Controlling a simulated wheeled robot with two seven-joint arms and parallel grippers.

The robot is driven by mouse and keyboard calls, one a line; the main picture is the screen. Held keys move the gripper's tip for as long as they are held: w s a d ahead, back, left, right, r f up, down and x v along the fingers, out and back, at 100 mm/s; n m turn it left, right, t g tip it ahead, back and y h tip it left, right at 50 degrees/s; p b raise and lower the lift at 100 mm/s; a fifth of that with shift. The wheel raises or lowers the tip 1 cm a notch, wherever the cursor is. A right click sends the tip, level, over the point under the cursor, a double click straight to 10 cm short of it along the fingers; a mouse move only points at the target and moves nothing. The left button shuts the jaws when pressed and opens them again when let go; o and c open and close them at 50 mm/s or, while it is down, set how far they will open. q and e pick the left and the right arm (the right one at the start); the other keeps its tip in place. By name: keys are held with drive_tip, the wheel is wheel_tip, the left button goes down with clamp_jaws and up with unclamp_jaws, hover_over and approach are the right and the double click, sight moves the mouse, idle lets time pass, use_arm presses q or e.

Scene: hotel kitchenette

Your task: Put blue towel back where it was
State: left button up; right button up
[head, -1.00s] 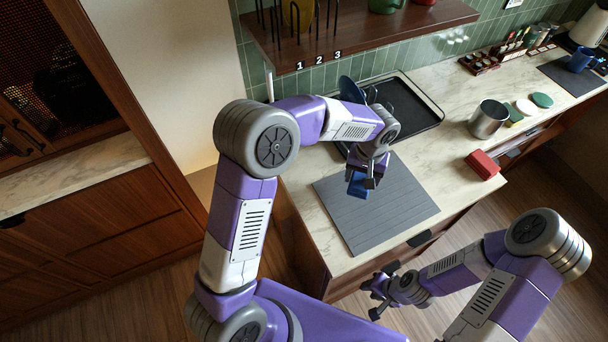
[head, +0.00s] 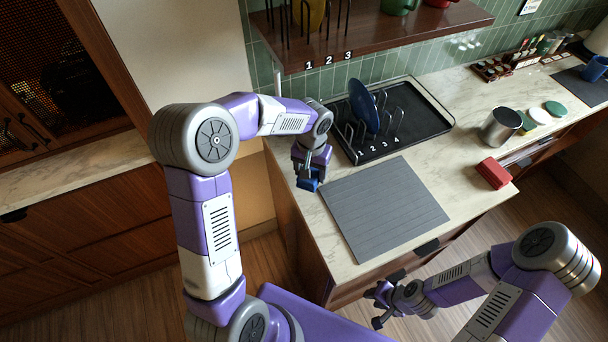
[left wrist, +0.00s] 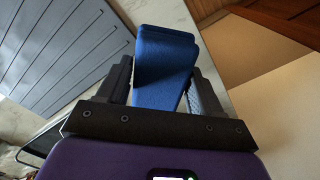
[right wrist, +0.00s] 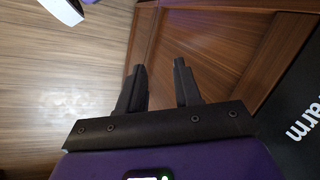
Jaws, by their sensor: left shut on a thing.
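The blue towel (left wrist: 164,62) is a folded blue block in the left wrist view, between the fingers of my left gripper (left wrist: 165,90). In the head view my left gripper (head: 311,172) is over the counter's left end, left of the grey mat, with the blue towel (head: 308,184) below its wrist. Whether the towel touches the counter I cannot tell. My right gripper (head: 378,303) is low in front of the counter. In the right wrist view its fingers (right wrist: 160,85) are apart with nothing between them.
The grey ribbed mat (head: 385,208) lies on the marble counter (head: 300,215). Behind it a black tray (head: 428,125) holds a numbered rack with a blue plate (head: 363,105). A red block (head: 493,173) and a metal canister (head: 500,127) stand right. A wooden shelf (head: 420,35) overhangs the back.

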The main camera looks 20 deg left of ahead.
use_arm(q)
drive_tip(key=shift+a, duration=0.55)
drive_tip(key=f, duration=0.3)
drive_tip(key=shift+s+a, duration=0.2)
drive_tip(key=shift+a, duration=0.2)
drive_tip(key=shift+w+f, duration=0.15)
drive_tip(key=shift+f, duration=0.15)
drive_tip(key=shift+f+b, duration=0.2)
drive_tip(key=shift+b, duration=0.2)
drive_tip(key=o, duration=0.9)
drive_tip(key=shift+r, duration=0.1)
drive_tip(key=shift+o, duration=0.2)
drive_tip(key=shift+r, duration=0.1)
